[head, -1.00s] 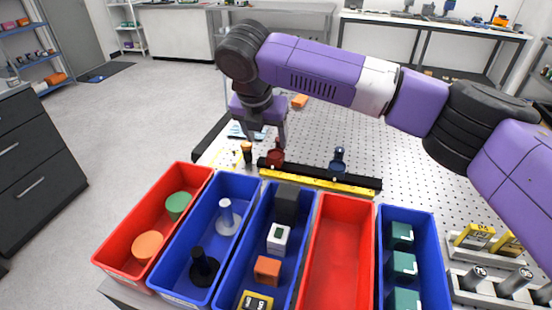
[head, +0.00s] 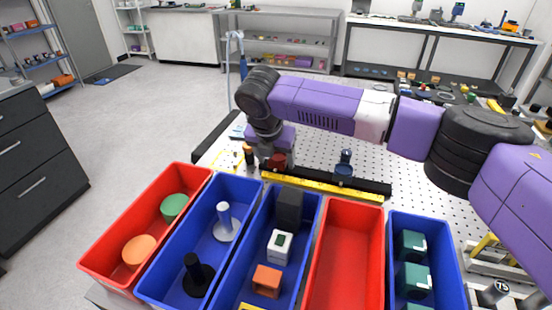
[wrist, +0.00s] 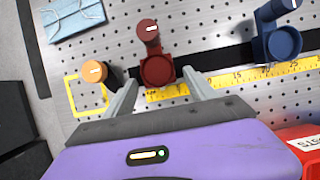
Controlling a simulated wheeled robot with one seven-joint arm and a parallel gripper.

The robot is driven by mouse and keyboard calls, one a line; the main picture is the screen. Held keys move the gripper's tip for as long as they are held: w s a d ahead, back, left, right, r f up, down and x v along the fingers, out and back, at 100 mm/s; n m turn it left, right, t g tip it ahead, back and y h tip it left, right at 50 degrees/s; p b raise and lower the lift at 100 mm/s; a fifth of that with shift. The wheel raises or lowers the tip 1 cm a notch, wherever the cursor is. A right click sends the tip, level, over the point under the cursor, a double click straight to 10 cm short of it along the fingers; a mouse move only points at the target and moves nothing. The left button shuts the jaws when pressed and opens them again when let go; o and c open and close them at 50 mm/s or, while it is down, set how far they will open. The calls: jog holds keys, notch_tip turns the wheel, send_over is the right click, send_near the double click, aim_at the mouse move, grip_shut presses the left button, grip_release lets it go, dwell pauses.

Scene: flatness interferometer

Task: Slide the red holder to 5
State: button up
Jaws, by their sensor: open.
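The red holder (wrist: 158,70) is dark red, with a round ring base and an upright post, on the black rail (wrist: 235,55). It also shows in the head view (head: 277,161), partly covered by my gripper (head: 281,157). In the wrist view my gripper (wrist: 161,80) is open, its fingertips left and right of the red holder's base. I cannot tell whether they touch it. The yellow scale (wrist: 260,73) runs along the rail. Readable numbers such as 15 lie right of the holder; the mark 5 is not clearly readable.
A blue holder (head: 344,164) stands farther right on the same rail. An orange-topped post (head: 249,155) stands close on the left. Red and blue bins (head: 347,240) line the near side. The perforated plate (head: 330,145) behind the rail is mostly clear.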

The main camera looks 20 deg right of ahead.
jog(key=shift+w+f, duration=0.1)
jog(key=shift+f, duration=0.1)
jog(key=shift+c, duration=0.3)
grip_shut()
jog(key=shift+d, duration=0.1)
jog(key=shift+s+d+r+p, duration=0.1)
jog(key=shift+s+d+p, duration=0.75)
jog(key=shift+d+p, duration=0.3)
jog(key=shift+o, duration=0.3)
grip_release()
jog(key=shift+a, duration=0.1)
